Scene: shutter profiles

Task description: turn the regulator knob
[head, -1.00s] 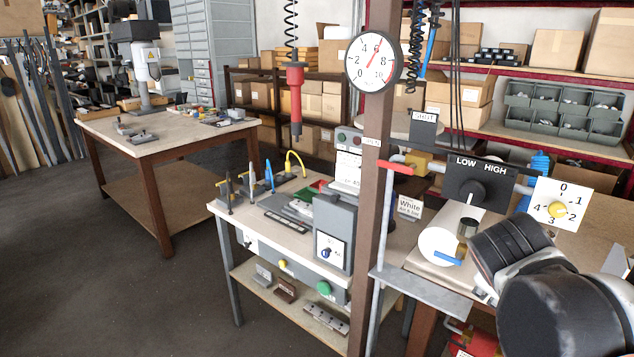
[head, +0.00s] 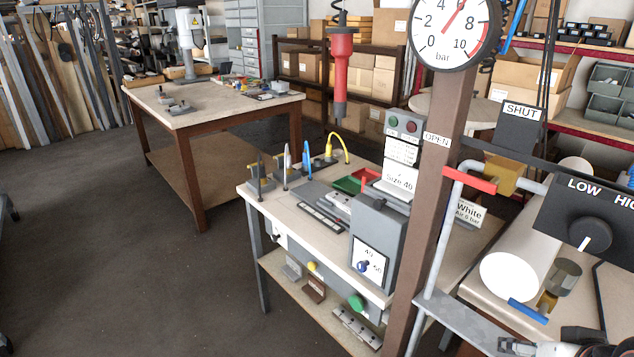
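The regulator (head: 570,212) is a dark box marked LOW and HIGH at the right edge, partly cut off. Its round black knob (head: 597,232) has a white pointer line slanting down and left. The round gauge (head: 447,30) at the top, marked in bar, has its red needle near 6; its top is cut off. Metallic and dark parts that look like my gripper (head: 515,347) show at the bottom right edge, below the knob and apart from it. They are too cut off to show whether the fingers are open or shut.
A brown post (head: 432,200) stands left of the regulator. A red-handled valve lever (head: 470,180) sits between the OPEN and SHUT signs. A workbench (head: 290,215) stands left of the post; open floor is farther left.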

